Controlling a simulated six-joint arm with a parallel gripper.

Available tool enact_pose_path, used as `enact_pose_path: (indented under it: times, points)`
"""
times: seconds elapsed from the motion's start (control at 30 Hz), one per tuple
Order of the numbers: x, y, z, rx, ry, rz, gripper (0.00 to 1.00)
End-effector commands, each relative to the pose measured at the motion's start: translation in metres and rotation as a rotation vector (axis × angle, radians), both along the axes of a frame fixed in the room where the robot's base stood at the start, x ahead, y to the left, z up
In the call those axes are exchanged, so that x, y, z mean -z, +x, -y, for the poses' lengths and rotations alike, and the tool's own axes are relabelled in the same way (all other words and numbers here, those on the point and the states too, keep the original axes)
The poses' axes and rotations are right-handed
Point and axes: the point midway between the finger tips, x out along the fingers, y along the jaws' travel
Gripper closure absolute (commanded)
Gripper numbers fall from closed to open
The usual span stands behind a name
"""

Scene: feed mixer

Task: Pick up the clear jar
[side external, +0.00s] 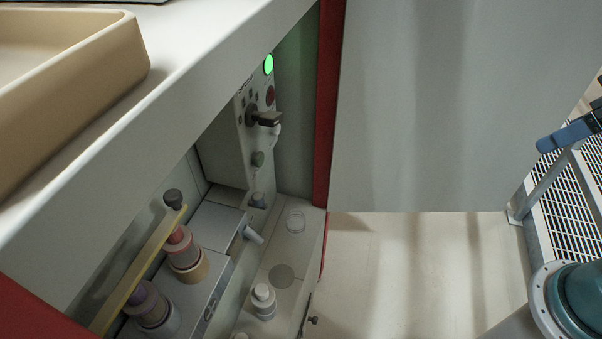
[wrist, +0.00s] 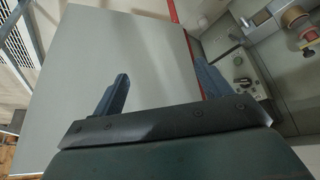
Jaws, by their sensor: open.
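A small clear jar (side external: 296,221) stands on the pale ledge inside the machine recess in the side external view, near the red post. I cannot make out the jar in the wrist view. My gripper (wrist: 162,86) shows in the wrist view with its two dark fingers wide apart and nothing between them. A large grey panel (wrist: 125,65) lies beyond the fingers.
A white-capped bottle (side external: 263,301) stands nearer on the same ledge. A red post (side external: 328,100) borders the recess.

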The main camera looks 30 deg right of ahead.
Motion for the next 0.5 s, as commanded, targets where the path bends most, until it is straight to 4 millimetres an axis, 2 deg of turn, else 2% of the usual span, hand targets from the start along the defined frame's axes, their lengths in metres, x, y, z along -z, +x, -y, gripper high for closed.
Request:
enact_pose_path:
  times: [0.33, 0.5]
  points:
    - [-0.001, 0.003, 0.000, 0.000, 0.001, -0.001, 0.24]
    - [-0.002, 0.017, -0.002, 0.002, 0.005, -0.007, 0.24]
